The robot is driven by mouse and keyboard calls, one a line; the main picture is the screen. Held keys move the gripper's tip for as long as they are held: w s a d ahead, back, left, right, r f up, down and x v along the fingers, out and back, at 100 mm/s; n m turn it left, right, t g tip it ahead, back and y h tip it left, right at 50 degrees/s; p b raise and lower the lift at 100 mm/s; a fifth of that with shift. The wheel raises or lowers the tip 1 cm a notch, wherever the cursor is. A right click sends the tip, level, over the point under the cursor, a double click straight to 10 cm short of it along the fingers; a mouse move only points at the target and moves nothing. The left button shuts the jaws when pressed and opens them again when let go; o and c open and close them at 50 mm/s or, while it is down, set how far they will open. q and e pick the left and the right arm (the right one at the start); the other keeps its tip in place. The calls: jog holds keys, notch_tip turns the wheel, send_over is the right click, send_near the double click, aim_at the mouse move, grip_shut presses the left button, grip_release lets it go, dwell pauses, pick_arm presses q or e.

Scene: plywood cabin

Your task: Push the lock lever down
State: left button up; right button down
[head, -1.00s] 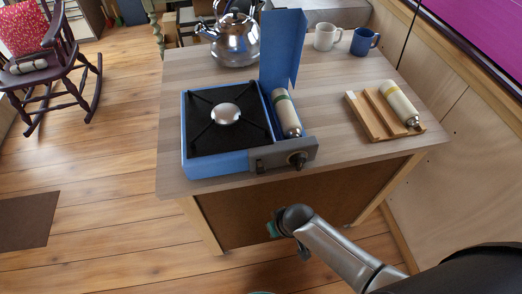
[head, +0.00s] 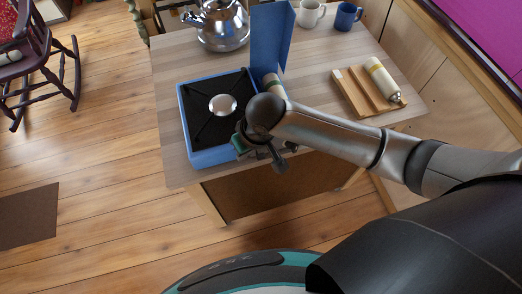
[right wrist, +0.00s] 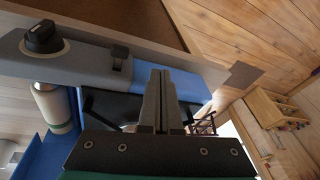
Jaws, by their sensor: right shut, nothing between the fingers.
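The blue camping stove (head: 212,158) stands on the table, with its blue lid (head: 270,40) open. The lock lever (right wrist: 119,52) is a small dark tab on the grey front panel in the right wrist view, between the black knob (right wrist: 42,38) and the blue body. My right gripper (right wrist: 160,73) is shut and empty. Its fingertips appear right of the lever in that view, apart from it, over the stove's front edge. In the head view my right arm and gripper (head: 257,145) hide the front panel, knob and lever. My left gripper is not in view.
A gas canister (head: 273,86) lies in the stove's side bay, partly hidden. A kettle (head: 220,27) and two mugs stand at the back. A wooden rack (head: 358,98) with another canister is at the right.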

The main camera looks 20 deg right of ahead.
aim_at(262, 157)
jog(key=d+r+g+h+p, duration=0.1)
jog(key=d+r+h+p, duration=0.1)
jog(key=d+r, duration=0.2)
jog(key=shift+s+d+r+m, duration=0.25)
jog(key=shift+d+r+m, duration=0.1)
jog(key=shift+d, duration=0.25)
jog(key=shift+f, duration=0.15)
jog(key=f+b, duration=0.6)
jog(key=b, duration=0.1)
jog(key=shift+w+a+f, duration=0.1)
jog(key=shift+w+f, duration=0.2)
jog(key=shift+w, duration=0.05)
